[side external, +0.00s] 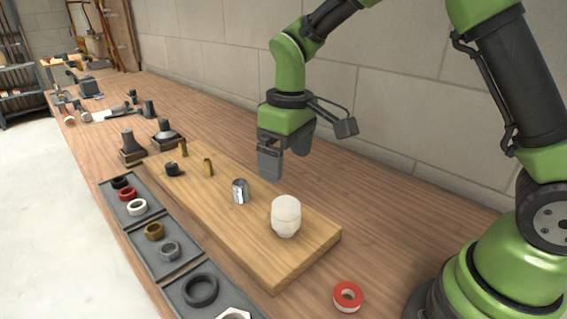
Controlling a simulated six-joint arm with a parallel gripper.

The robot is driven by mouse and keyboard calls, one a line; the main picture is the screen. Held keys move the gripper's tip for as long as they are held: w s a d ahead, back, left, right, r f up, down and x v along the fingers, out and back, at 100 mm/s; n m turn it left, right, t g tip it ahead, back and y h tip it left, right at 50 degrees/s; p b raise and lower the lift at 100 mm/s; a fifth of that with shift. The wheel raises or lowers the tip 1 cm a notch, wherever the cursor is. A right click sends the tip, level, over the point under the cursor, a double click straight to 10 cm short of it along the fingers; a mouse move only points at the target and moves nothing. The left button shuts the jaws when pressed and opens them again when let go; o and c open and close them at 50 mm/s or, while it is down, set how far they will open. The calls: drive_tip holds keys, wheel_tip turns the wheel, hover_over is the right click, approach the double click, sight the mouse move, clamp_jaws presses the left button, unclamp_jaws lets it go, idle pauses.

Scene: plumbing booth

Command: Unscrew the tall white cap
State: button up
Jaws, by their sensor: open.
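The tall white cap (286,214) stands upright near the front right end of the wooden board (270,265). Whatever it sits on is hidden beneath it. My gripper (270,164) hangs above the board, up and slightly left of the white cap in the picture, apart from it. Its fingers point down and it is open, with nothing seen between them.
A chrome fitting (240,191) stands left of the cap, with brass stubs (208,167) and a black cap (172,169) farther back. Trays of rings (157,258) line the board's left side. A red-and-white tape roll (347,297) lies at front right.

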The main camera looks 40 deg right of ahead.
sight(284, 203)
drive_tip(key=shift+w+f, duration=0.15)
drive_tip(key=shift+f, duration=0.4)
drive_tip(key=shift+w+f, duration=0.15)
drive_tip(key=shift+f, duration=0.35)
wheel_tip(284, 203, down, 10)
drive_tip(key=shift+r, duration=0.1)
drive_tip(key=c, duration=0.9)
drive_tip(key=n, duration=0.5)
drive_tip(key=shift+a+r, duration=0.1)
drive_tip(key=shift+a, duration=0.1)
drive_tip(key=shift+c, duration=0.3)
drive_tip(key=n, duration=0.3)
drive_tip(key=shift+s+n, duration=0.1)
drive_tip(key=shift+n, duration=0.2)
drive_tip(key=n, duration=0.5)
drive_tip(key=shift+s+a+r, duration=0.1)
drive_tip(key=shift+r, duration=0.05)
drive_tip(key=n, duration=0.4)
drive_tip(key=shift+s+r+n, duration=0.1)
drive_tip(key=shift+n, duration=0.3)
drive_tip(key=o, duration=1.2)
drive_tip(key=shift+c, duration=0.2)
